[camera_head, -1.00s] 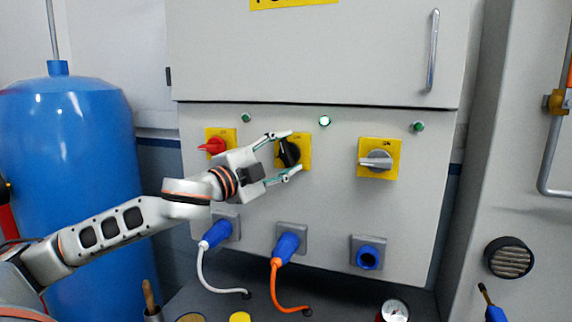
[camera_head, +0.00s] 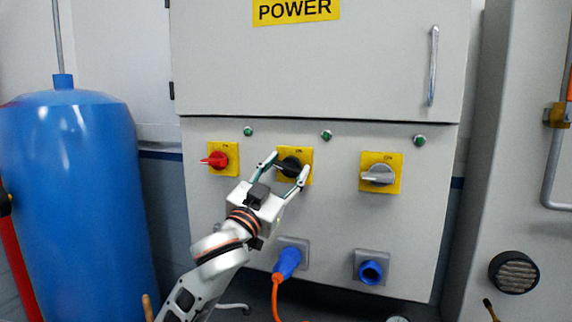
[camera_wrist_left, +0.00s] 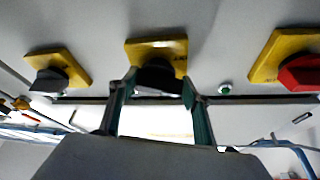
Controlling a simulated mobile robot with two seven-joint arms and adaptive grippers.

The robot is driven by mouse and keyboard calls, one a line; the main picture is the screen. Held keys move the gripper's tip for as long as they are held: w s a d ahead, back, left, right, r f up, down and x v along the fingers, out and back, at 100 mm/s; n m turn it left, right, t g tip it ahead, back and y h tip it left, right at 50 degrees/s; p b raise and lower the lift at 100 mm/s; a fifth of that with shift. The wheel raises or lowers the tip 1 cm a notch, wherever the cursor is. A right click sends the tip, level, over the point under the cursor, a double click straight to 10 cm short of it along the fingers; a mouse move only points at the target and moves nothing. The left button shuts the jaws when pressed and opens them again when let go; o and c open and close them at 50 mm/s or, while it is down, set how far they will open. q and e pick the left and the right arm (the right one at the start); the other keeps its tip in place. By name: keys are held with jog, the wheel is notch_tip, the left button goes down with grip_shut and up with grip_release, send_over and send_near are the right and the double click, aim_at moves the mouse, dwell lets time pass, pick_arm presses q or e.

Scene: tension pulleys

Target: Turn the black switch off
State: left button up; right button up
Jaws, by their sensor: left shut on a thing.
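The black switch (camera_head: 291,165) sits on a yellow plate (camera_head: 307,153) in the middle of the grey power cabinet. Its handle now lies roughly level. My left gripper (camera_head: 284,169) is shut on the handle, with one finger on either side. In the left wrist view the black switch (camera_wrist_left: 158,77) shows between the two fingers (camera_wrist_left: 157,92), partly hidden by them. The green lamp (camera_head: 326,135) above and to its right is dark. My right gripper is not in view.
A red switch (camera_head: 216,160) is left of the black one and a grey switch (camera_head: 378,175) is right. Below are a blue plug (camera_head: 287,264) with an orange cable and an empty blue socket (camera_head: 371,271). A blue tank (camera_head: 75,190) stands at left.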

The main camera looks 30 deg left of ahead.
pick_arm(q)
jog(key=shift+f+n+y+p, duration=0.1)
jog(key=shift+n+y+p, duration=0.95)
jog(key=shift+n, duration=1.45)
jog(key=shift+y, duration=0.25)
jog(key=shift+n, duration=0.4)
jog(key=o, duration=1.1)
jog(key=shift+o, duration=0.2)
